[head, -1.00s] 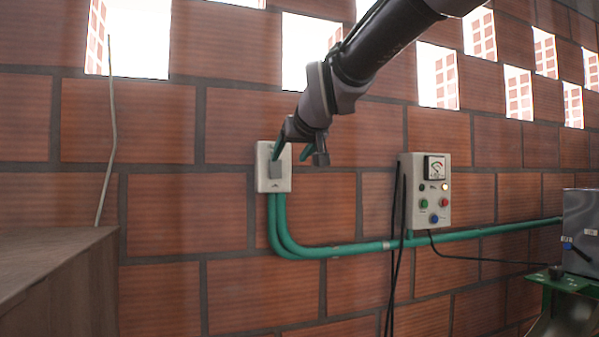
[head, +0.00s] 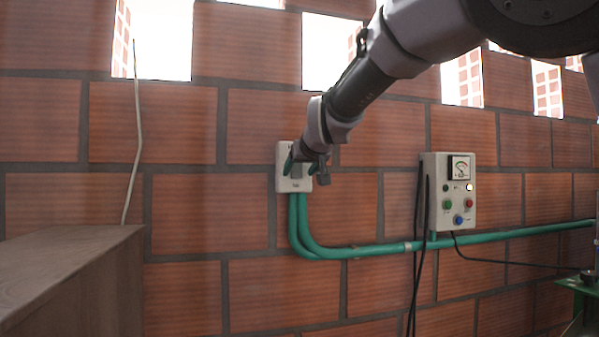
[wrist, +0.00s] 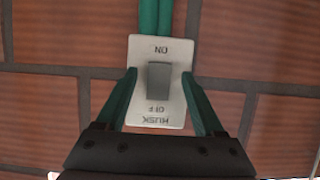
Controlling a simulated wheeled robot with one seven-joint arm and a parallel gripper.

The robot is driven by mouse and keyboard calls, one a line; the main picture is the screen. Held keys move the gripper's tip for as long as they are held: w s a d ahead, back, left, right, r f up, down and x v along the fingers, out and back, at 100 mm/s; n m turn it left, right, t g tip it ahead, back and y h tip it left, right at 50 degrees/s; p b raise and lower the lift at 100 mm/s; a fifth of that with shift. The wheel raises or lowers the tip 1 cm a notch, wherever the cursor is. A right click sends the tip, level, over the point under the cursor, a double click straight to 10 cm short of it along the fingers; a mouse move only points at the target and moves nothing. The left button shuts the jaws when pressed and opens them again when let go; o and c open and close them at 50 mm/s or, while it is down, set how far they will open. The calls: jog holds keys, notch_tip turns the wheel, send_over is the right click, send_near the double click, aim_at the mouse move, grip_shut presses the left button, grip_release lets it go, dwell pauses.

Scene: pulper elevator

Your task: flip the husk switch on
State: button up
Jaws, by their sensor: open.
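The husk switch (wrist: 159,82) is a grey rocker on a white wall plate (wrist: 145,50). In the wrist view the plate's lettering is upside down, with ON at the top and OFF and HUSK below the rocker. The plate also shows in the head view (head: 294,187), partly covered by my gripper (head: 301,167). My gripper (wrist: 159,74) is open. Its green fingers stand on the left and right of the plate in the wrist view, with the rocker between them and nothing held. Whether the fingertips touch the plate or wall is unclear.
Green conduits (head: 300,232) run down from the plate and then right along the brick wall. A control box (head: 447,213) with a gauge and coloured buttons hangs to the right, with black cables (head: 417,270). A wooden cabinet (head: 100,265) stands at lower left.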

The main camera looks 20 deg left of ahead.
jog(key=shift+w+a+f, duration=0.15)
jog(key=shift+w+a, duration=0.1)
